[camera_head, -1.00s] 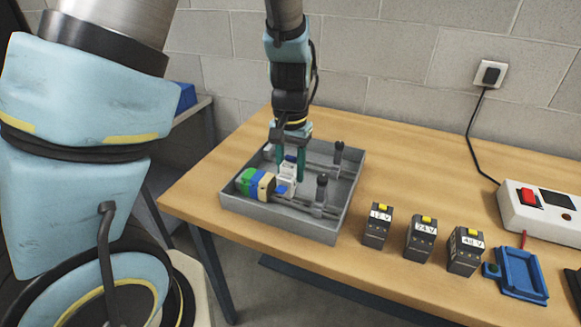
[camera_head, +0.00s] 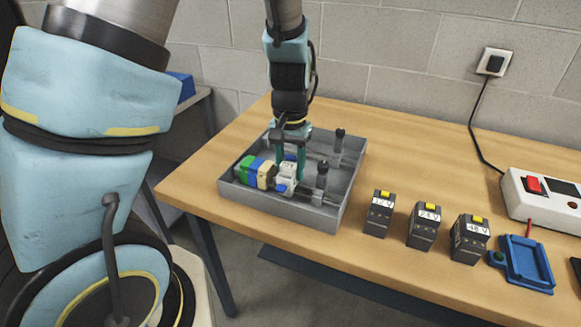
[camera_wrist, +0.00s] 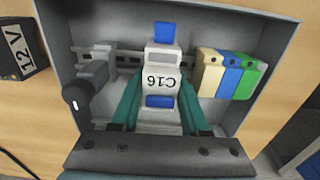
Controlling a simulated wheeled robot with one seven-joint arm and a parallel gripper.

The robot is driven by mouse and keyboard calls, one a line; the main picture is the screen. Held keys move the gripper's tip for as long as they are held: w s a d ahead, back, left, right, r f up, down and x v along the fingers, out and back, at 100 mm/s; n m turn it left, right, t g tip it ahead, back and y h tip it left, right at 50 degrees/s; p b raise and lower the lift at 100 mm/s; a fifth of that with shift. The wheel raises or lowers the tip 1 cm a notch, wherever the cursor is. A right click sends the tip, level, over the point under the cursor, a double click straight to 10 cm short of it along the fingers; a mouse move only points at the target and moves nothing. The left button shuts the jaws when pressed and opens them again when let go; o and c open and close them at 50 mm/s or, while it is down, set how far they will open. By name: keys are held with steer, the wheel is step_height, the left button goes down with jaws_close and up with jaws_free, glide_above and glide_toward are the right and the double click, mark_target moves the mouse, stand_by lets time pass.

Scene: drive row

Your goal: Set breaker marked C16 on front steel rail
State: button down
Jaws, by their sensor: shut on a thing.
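The white breaker marked C16 (camera_wrist: 160,80) has a blue part at each end and sits between the green fingers of my gripper (camera_wrist: 158,105) in the wrist view. In the head view my gripper (camera_head: 289,165) is shut on the breaker (camera_head: 287,177) low inside the grey tray, beside the green, blue and beige blocks. The front steel rail (camera_wrist: 130,57) runs behind the breaker in the wrist view, next to the beige block. Whether the breaker is seated on the rail or just above it, I cannot tell.
The grey tray (camera_head: 334,210) holds dark upright posts (camera_head: 321,180) by the rails. Blocks marked 12 V (camera_head: 379,215), 24 V (camera_head: 424,228) and 48 V (camera_head: 469,240) stand to its right. A blue holder (camera_head: 527,262) and a white power box (camera_head: 541,200) lie further right.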

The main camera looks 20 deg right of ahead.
steer(key=shift+f+b, duration=0.4)
steer(key=shift+f, duration=0.1)
steer(key=shift+c, duration=1.6)
jaws_free()
step_height(320, 180, up, 11)
steer(key=shift+f+b, duration=0.1)
steer(key=shift+b, duration=0.45)
steer(key=w+a+f+n+t, duration=0.1)
steer(key=a+n, duration=0.6)
steer(key=a, duration=1.8)
steer(key=shift+w+a+f+t, duration=0.2)
steer(key=shift+f+t, duration=0.1)
steer(key=shift+f, duration=0.55)
